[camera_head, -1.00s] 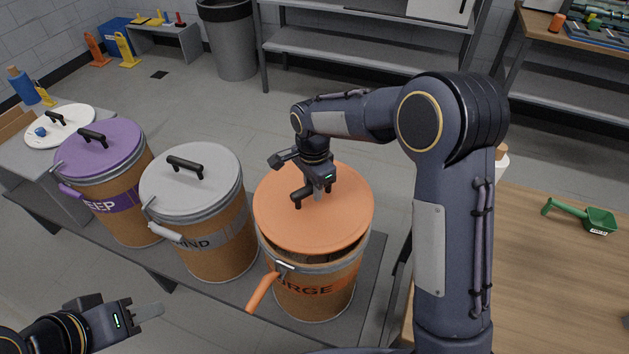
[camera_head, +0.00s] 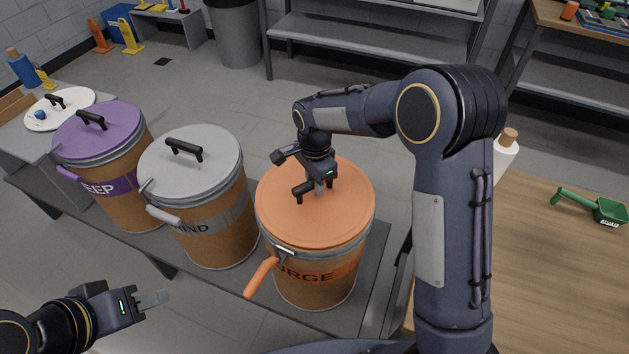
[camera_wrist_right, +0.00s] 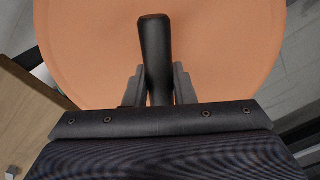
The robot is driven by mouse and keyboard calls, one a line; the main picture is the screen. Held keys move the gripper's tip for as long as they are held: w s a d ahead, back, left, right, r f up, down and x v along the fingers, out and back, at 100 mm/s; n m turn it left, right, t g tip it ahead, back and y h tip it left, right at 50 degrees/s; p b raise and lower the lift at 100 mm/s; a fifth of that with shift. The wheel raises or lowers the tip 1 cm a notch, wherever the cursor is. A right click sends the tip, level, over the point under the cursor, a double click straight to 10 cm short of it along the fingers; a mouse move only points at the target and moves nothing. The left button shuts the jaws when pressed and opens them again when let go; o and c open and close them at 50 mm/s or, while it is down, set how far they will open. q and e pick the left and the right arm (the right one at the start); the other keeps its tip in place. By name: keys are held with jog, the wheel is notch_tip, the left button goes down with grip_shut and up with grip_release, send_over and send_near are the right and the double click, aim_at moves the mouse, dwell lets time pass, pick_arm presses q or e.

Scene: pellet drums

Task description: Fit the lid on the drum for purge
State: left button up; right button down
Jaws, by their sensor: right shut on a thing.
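The purge drum (camera_head: 315,284) is a brown drum with dark lettering ending in "URGE", a metal rim band and an orange lever sticking out toward the front left. The orange lid (camera_head: 334,218) lies over its mouth, with no clear gap at the front rim. My right gripper (camera_head: 318,186) is above the lid, shut on its black handle. In the right wrist view the handle (camera_wrist_right: 155,60) stands between the two fingers, with the orange lid (camera_wrist_right: 90,50) behind it. My left gripper (camera_head: 152,300) is at the lower left, away from the drums; its finger gap is unclear.
A grey-lidded drum (camera_head: 215,230) and a purple-lidded drum (camera_head: 128,195) stand left of the purge drum on the grey bench (camera_head: 375,262). A white lid (camera_head: 60,108) lies on the far left table. A wooden table (camera_head: 545,270) with a green scoop (camera_head: 598,208) is at right.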

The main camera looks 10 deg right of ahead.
jog(key=shift+f+b, duration=0.45)
jog(key=shift+f, duration=0.2)
dwell(0.8)
jog(key=c, duration=0.7)
grip_release()
jog(key=shift+o, duration=0.2)
jog(key=shift+r+p, duration=2.7)
jog(key=shift+r, duration=0.9)
